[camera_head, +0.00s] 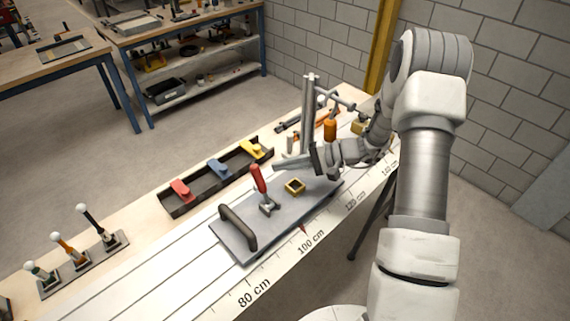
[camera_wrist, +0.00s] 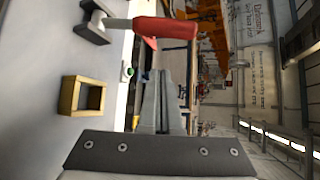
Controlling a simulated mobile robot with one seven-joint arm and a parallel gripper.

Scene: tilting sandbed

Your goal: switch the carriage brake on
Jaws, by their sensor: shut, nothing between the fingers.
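The carriage (camera_head: 232,238) is a grey plate on the long bench, with a black bar handle (camera_head: 238,229) at its left end. On it stands the brake lever, with a red grip (camera_head: 258,178) on a metal base (camera_head: 268,205); it is nearly upright, leaning slightly left. The red grip also shows at the top of the wrist view (camera_wrist: 168,28). My gripper (camera_head: 278,165) is shut and empty, its fingertips just right of the red grip. In the wrist view the closed fingers (camera_wrist: 163,78) lie below the grip, with a gap visible between them.
A yellow square socket (camera_head: 295,186) sits on the plate right of the lever. A dark tray (camera_head: 212,183) with red, blue and yellow clips lies behind. Several small levers (camera_head: 70,252) stand at the left. A grey post (camera_head: 309,110) rises behind my gripper.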

